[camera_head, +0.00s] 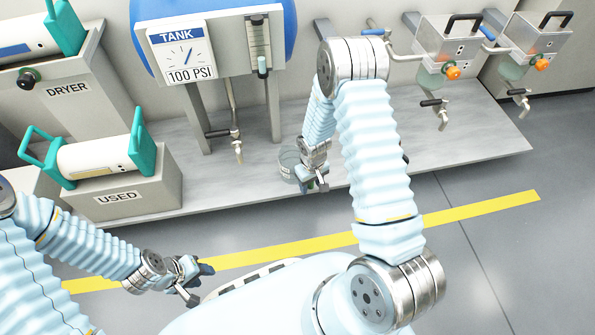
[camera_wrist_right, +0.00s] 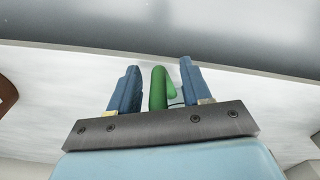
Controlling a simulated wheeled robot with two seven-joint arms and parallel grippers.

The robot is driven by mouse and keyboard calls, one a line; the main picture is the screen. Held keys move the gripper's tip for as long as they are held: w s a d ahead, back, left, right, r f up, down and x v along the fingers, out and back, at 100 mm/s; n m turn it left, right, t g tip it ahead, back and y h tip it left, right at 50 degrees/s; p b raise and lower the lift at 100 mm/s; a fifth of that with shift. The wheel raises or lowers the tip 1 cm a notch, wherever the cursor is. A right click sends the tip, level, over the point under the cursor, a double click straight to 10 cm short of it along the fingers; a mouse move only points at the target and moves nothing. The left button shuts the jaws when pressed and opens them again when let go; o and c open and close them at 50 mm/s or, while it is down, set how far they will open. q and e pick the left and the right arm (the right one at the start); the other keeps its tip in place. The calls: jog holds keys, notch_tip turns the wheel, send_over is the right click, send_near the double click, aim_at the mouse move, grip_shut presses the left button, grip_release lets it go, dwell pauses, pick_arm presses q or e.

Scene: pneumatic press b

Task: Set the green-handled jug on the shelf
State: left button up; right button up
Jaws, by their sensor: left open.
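A clear jug (camera_head: 288,166) is beside my right gripper (camera_head: 318,184), over the front part of the pale shelf-like platform (camera_head: 460,150). My right gripper and arm partly hide it. In the right wrist view its green handle (camera_wrist_right: 158,90) is between the two blue fingers of my right gripper (camera_wrist_right: 160,88). Narrow gaps show on both sides of the handle, so the fingers look open around it. I cannot tell whether the jug touches the platform. My left gripper (camera_head: 194,284) is open and empty, low at the left, in front of the platform.
A blue tank (camera_head: 215,20) with a gauge panel and a tap (camera_head: 237,148) stands behind. Two grey valve boxes (camera_head: 448,45) are at the back right. Teal-handled cylinders rest on the DRYER (camera_head: 68,90) and USED (camera_head: 120,196) stands at left. A yellow floor line (camera_head: 470,209) crosses in front.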

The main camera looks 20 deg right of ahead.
grip_shut()
jog(key=shift+r, duration=0.6)
jog(key=r, duration=0.1)
jog(key=r+p, duration=0.1)
jog(key=r, duration=0.1)
jog(key=shift+s+a, duration=0.2)
jog(key=s+a+r+p, duration=0.2)
jog(key=s+a+r, duration=0.55)
jog(key=s, duration=0.25)
jog(key=s+a+f+b, duration=0.1)
jog(key=a+f+b, duration=0.5)
jog(key=a+f, duration=0.3)
jog(key=shift+s+a+f+n+b, duration=0.35)
jog(key=shift+a+n, duration=0.05)
jog(key=shift+a, duration=0.75)
